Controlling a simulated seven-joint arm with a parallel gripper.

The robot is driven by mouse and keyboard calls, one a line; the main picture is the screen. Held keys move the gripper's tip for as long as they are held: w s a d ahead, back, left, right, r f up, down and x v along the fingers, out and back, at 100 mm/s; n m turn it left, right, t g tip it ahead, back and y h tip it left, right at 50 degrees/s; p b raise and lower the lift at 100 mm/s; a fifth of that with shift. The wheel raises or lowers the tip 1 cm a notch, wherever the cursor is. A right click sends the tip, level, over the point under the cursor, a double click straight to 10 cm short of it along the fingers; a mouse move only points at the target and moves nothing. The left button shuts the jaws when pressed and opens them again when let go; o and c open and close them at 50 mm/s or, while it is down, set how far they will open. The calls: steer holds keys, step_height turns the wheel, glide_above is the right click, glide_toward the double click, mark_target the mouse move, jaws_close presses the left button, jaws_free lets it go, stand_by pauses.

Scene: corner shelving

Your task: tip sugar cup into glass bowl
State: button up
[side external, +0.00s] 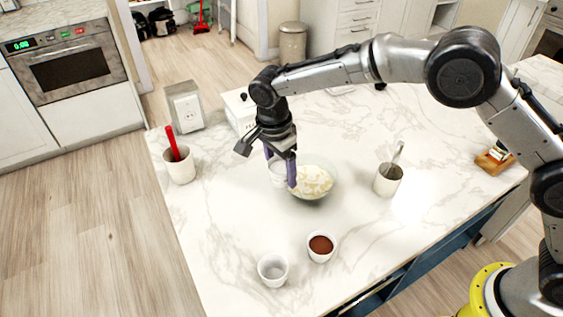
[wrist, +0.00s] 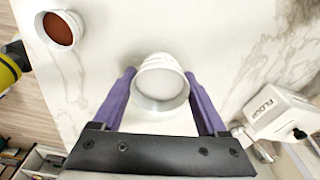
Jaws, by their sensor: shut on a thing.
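My gripper (side external: 281,170) has its purple fingers closed around a small white cup (side external: 275,172), at the left rim of the glass bowl (side external: 330,168). The bowl holds a pale, lumpy cream-coloured mass. In the wrist view the cup (wrist: 162,84) sits between the fingers (wrist: 160,100), its round mouth facing the camera with a pale grey-white inside. I cannot tell how much is in it. In the side view the fingers partly hide the cup, and its tilt is unclear.
A cup of brown powder (side external: 320,247) and another white cup (side external: 273,269) stand at the front. A cup with a spoon (side external: 388,181) is right of the bowl. A cup with a red handle (side external: 180,165) is left. A white flour box (wrist: 279,117) stands behind my gripper.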

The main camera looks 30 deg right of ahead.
steer(key=shift+f, duration=0.35)
steer(key=y, duration=0.4)
steer(key=shift+r, duration=0.35)
steer(key=y, duration=0.2)
steer(key=shift+r+g+y, duration=0.1)
steer(key=shift+g+y, duration=0.2)
steer(key=shift+y, duration=0.1)
steer(key=shift+d+y, duration=0.15)
steer(key=shift+y, duration=1.05)
steer(key=y, duration=0.3)
steer(key=f+y, duration=0.1)
steer(key=shift+d+y, duration=0.3)
steer(key=shift+d, duration=0.1)
steer(key=y, duration=0.2)
steer(key=f+y, duration=0.1)
steer(key=shift+w+d+g+y, duration=0.1)
steer(key=shift+d+g+y, duration=0.2)
steer(key=shift+d+y, duration=0.1)
steer(key=shift+d+r+g+y, duration=0.15)
steer(key=shift+y, duration=0.5)
steer(key=shift+d+r+g+y, duration=0.1)
steer(key=shift+d+g+y, duration=0.05)
steer(key=shift+y, duration=0.5)
